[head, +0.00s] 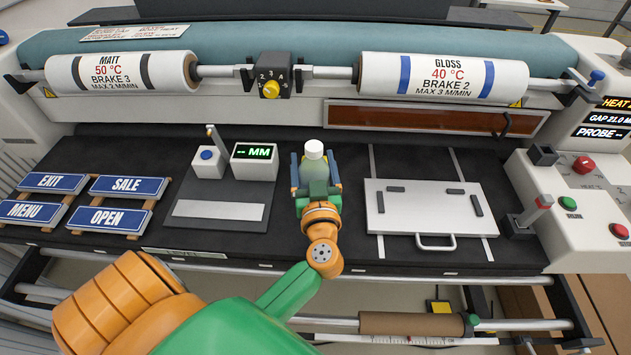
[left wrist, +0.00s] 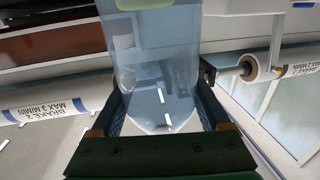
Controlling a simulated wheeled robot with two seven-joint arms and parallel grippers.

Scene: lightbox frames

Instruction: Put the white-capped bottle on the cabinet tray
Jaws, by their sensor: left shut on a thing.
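The white-capped bottle (head: 314,162) has a translucent body and stands roughly upright near the middle of the black work surface in the head view. My left gripper (head: 316,188) is shut around its body, with one finger on each side. In the left wrist view the clear bluish bottle (left wrist: 160,75) fills the middle between the fingers of my left gripper (left wrist: 162,118). I cannot tell whether the bottle's base touches the surface. I cannot make out a cabinet tray for certain. My right gripper is not in view.
Right of the bottle lies a pale plate with a handle (head: 412,209). Left stand a gauge with a green display (head: 254,162) and sign plates (head: 122,187). Behind are a brown panel with a black handle (head: 428,118) and two labelled rolls, MATT (head: 120,72) and GLOSS (head: 441,77).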

